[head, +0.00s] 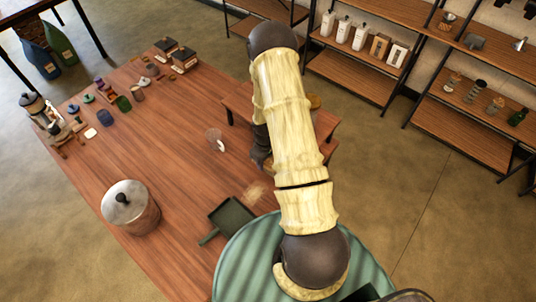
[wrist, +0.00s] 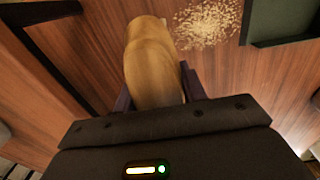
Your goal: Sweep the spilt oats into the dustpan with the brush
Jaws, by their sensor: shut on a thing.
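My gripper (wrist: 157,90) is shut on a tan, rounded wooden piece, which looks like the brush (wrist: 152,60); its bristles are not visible. In the head view my gripper (head: 261,158) is at the table's right side, mostly behind my arm, and the brush cannot be made out. The spilt oats (wrist: 208,24) lie in a pale patch on the wood, just beyond and right of the brush in the wrist view. They also show in the head view (head: 255,193). The dark green dustpan (head: 232,216) lies beside the oats, its handle toward the lower left. Its edge shows in the wrist view (wrist: 262,42).
A large lidded metal pot (head: 131,210) stands at the table's left edge. A clear glass cup (head: 216,140) stands near the middle. Jars and small items (head: 104,88) line the far left. The wood around the dustpan is mostly clear. Shelves (head: 365,72) stand behind.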

